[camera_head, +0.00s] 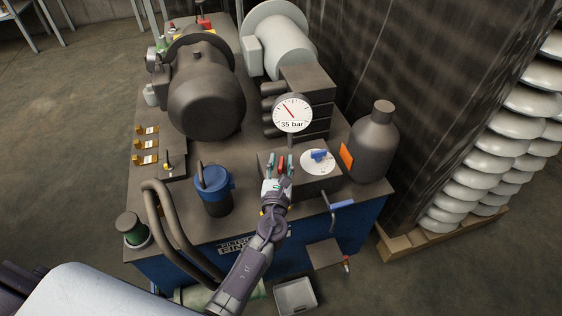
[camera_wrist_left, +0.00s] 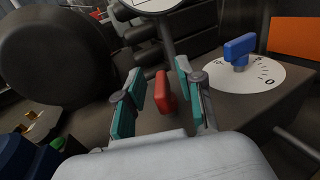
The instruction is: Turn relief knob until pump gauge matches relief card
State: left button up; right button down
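A round white gauge (camera_head: 292,114) stands on a post and is marked "35 bar"; its red needle points up-left. My left gripper (camera_head: 278,165) is in front of the gauge. A red knob (camera_wrist_left: 163,92) shows between its open teal fingertips in the left wrist view, with gaps on both sides. To the right, a blue knob (camera_head: 319,155) sits on a white marked dial (camera_head: 307,167), which also shows in the wrist view (camera_wrist_left: 270,80). I cannot tell by label which knob is relief. An orange plate (camera_head: 346,156) shows no readable text. My right gripper is not seen.
A dark motor (camera_head: 207,95) and a blue-topped canister (camera_head: 215,190) stand left of the gripper. A dark bottle (camera_head: 372,142) stands to the right. Several small tagged pieces (camera_head: 144,144) lie at the left edge. A blue-handled lever (camera_head: 341,206) sticks out in front.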

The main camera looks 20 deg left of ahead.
pick_arm(q)
jog(key=v, duration=1.1)
jog(key=shift+s, duration=0.35)
